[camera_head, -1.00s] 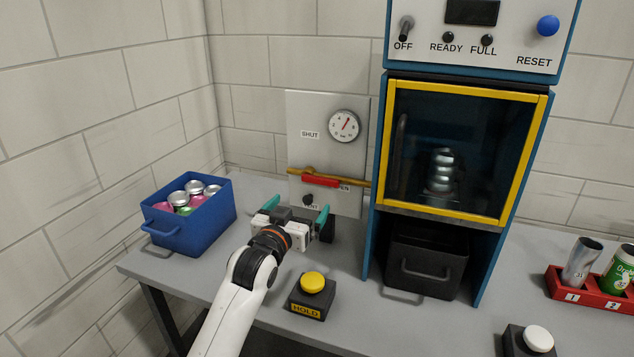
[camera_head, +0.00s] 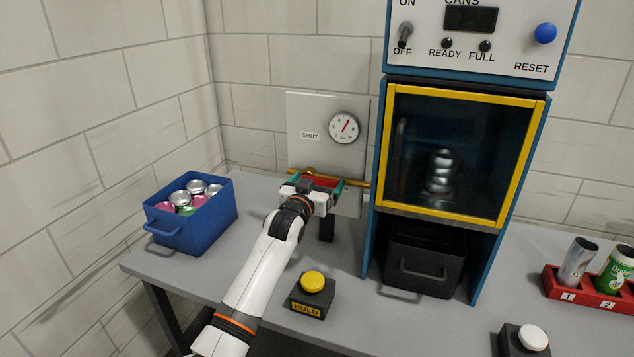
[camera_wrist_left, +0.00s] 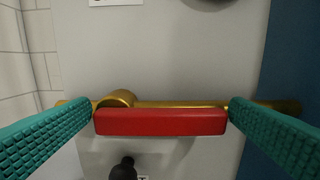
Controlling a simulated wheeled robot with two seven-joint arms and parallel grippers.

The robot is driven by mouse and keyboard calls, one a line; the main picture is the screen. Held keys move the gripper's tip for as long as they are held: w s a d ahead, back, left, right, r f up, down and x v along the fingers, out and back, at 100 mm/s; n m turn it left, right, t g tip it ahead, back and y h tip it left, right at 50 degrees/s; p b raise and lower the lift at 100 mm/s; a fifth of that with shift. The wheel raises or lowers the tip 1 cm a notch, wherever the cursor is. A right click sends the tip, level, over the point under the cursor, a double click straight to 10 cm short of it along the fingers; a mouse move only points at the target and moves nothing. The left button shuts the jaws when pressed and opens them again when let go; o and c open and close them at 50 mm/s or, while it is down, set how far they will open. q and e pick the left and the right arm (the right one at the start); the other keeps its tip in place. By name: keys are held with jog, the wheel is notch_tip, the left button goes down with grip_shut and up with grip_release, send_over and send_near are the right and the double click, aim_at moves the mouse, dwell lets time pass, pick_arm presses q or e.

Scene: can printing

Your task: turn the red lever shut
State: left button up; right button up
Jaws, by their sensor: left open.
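The red lever (camera_wrist_left: 160,121) lies level, along the brass pipe (camera_wrist_left: 190,104), in front of a grey panel (camera_head: 305,112). In the head view the lever (camera_head: 322,181) is mostly hidden behind my left gripper (camera_head: 316,184). In the left wrist view my left gripper (camera_wrist_left: 161,112) is open, with one teal finger at each end of the lever. The fingertips are very close to the lever's ends; I cannot tell whether they touch. A SHUT label (camera_head: 310,135) is on the panel above the pipe. My right gripper is not in view.
A gauge (camera_head: 344,127) sits above the lever. A dark knob (camera_wrist_left: 124,168) is below it. The blue machine (camera_head: 375,190) stands close on the right. A blue bin (camera_head: 190,228) of cans is on the left, and a yellow HOLD button (camera_head: 313,281) is in front.

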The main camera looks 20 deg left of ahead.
pick_arm(q)
jog(key=c, duration=1.1)
